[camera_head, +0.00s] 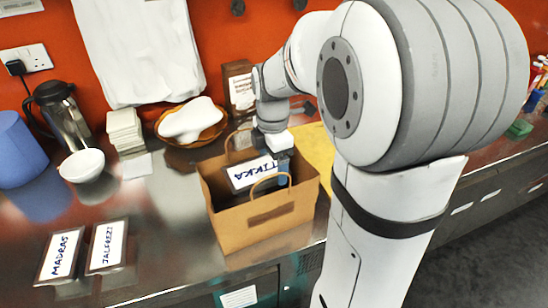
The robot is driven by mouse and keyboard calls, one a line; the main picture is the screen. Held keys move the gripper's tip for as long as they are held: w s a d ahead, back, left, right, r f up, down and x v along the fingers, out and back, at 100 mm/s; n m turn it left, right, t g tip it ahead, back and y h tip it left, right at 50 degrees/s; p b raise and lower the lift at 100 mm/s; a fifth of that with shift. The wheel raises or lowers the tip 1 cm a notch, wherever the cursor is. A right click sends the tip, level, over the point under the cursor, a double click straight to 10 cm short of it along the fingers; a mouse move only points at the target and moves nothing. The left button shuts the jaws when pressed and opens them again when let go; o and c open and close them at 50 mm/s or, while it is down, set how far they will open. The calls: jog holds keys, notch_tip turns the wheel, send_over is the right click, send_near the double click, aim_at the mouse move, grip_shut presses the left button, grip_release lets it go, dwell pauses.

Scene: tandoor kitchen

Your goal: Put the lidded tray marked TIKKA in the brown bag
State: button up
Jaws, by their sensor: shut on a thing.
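The lidded tray marked TIKKA (249,174) has a white lid with dark lettering and shows within the mouth of the brown bag (262,222). The bag stands open and upright on the metal counter, with its handles up. My gripper (282,172) reaches down over the bag and is shut on the tray at its right end. The bag's front wall hides the lower part of the tray, so I cannot tell whether it touches the bottom.
Two lidded trays marked MADRAS (61,254) and JALFREZI (107,246) lie at the front left of the counter (165,225).

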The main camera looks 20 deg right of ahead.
jog(key=shift+f+b, duration=3.65)
jog(key=shift+f, duration=1.8)
jog(key=o, duration=1.1)
jog(key=shift+o, duration=0.2)
notch_tip(320, 180, up, 20)
jog(key=p, duration=1.5)
jog(key=s+a+r+m+t, duration=0.1)
jog(key=s+a+m, duration=0.1)
jog(key=s+m, duration=0.5)
jog(key=s+a+r+m+t, duration=0.1)
jog(key=s+m+t, duration=0.1)
jog(key=s+m, duration=0.6)
jog(key=m, duration=0.4)
jog(key=shift+a, duration=0.35)
